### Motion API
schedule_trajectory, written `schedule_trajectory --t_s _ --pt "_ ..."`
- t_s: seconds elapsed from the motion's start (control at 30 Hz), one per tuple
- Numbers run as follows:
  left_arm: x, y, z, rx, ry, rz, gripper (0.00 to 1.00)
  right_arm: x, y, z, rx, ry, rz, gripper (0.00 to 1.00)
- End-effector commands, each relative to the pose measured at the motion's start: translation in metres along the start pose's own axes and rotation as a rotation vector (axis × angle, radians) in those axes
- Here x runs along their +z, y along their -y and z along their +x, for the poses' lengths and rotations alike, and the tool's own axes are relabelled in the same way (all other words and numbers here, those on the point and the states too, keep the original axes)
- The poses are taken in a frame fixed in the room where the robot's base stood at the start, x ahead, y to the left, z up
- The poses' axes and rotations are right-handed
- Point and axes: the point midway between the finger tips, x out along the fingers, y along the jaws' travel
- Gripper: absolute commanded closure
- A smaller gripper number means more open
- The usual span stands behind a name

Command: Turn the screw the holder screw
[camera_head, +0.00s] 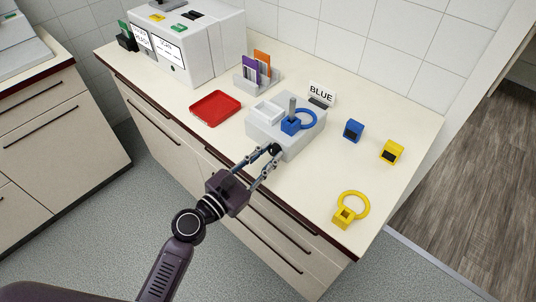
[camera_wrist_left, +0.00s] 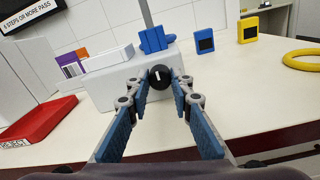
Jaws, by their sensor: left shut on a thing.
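The light grey holder (camera_head: 262,131) stands on the counter and also fills the middle of the left wrist view (camera_wrist_left: 100,89). Its screw is a round black knob (camera_wrist_left: 160,76) with a white mark, on the side facing me. My left gripper (camera_head: 271,154) comes from the front with its fingertips on either side of the knob, shut on it. A blue block with a ring (camera_head: 306,120) sits on the holder's top around or beside an upright grey post (camera_head: 292,105); I cannot tell which. My right gripper does not show.
A red tray (camera_head: 215,108) lies left of the holder. A BLUE sign (camera_head: 321,94) stands behind it. A blue block (camera_head: 353,130), a yellow block (camera_head: 391,152) and a yellow ringed piece (camera_head: 352,206) are to the right. A white machine (camera_head: 200,45) stands at the back left.

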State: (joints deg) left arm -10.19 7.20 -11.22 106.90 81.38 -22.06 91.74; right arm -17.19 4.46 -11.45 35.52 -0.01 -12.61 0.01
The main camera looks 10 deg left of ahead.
Motion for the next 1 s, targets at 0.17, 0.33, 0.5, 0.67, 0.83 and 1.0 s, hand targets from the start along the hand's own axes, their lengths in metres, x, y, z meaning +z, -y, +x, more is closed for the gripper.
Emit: schedule_trajectory --t_s 0.17,0.33,0.5,0.67,0.83,1.0 --pt "-0.001 0.001 0.000 -0.001 0.001 0.024 1.00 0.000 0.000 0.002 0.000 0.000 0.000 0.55" --pt "-0.001 0.001 0.000 -0.001 0.004 0.094 1.00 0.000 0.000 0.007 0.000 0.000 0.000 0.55" --pt "-0.003 0.001 0.000 0.000 0.007 0.219 1.00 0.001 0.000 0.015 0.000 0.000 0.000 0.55" --pt "-0.003 0.001 0.000 0.001 0.012 0.368 1.00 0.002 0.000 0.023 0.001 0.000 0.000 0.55" --pt "-0.003 0.001 0.000 0.002 0.017 0.531 1.00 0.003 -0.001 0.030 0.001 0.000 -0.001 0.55" --pt "-0.003 0.001 0.000 0.002 0.021 0.692 1.00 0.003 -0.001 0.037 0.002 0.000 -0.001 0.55"
